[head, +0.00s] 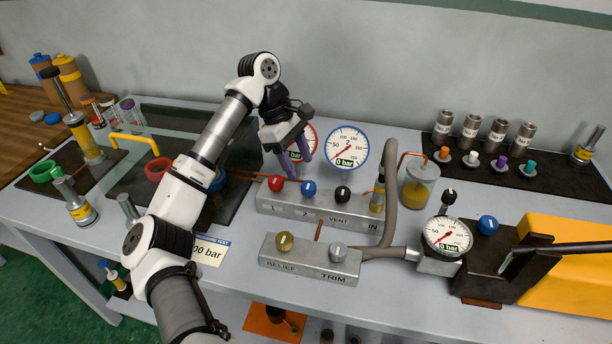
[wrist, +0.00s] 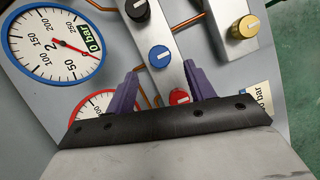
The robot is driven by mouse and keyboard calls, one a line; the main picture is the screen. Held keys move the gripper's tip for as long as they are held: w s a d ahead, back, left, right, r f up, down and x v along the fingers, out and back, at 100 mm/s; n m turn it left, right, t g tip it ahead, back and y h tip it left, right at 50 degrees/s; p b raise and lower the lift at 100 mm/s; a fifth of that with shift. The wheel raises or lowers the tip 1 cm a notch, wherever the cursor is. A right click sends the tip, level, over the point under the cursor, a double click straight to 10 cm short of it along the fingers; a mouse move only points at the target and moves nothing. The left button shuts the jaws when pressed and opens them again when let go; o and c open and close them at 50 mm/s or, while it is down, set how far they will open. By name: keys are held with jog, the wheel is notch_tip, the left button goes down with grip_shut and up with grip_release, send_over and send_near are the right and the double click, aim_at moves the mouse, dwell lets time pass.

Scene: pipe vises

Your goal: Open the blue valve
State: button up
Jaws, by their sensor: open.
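The blue valve is a round blue knob (head: 309,188) on the grey manifold block (head: 300,207), between a red knob (head: 276,183) and a black knob (head: 343,194). In the wrist view the blue knob (wrist: 159,56) shows a white pointer line and lies just beyond the fingertips. The red knob (wrist: 179,97) shows between the fingers, nearer the palm. My gripper (head: 299,168) has purple fingers, is open and empty, and hangs above the manifold's left end, apart from the knobs. Its spread fingers (wrist: 161,70) also show in the wrist view.
A blue-rimmed gauge (head: 346,147) and a red-rimmed gauge (head: 303,137) stand behind the manifold, both reading 0 bar. A lower block has a gold knob (head: 285,242) and a grey knob (head: 338,251). Another blue knob (head: 488,225) sits at the right. A hose (head: 391,180) rises right of the manifold.

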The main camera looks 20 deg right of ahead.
aim_at(308, 185)
jog(key=shift+p+x, duration=0.65)
jog(key=shift+x, duration=2.15)
jog(key=c, duration=1)
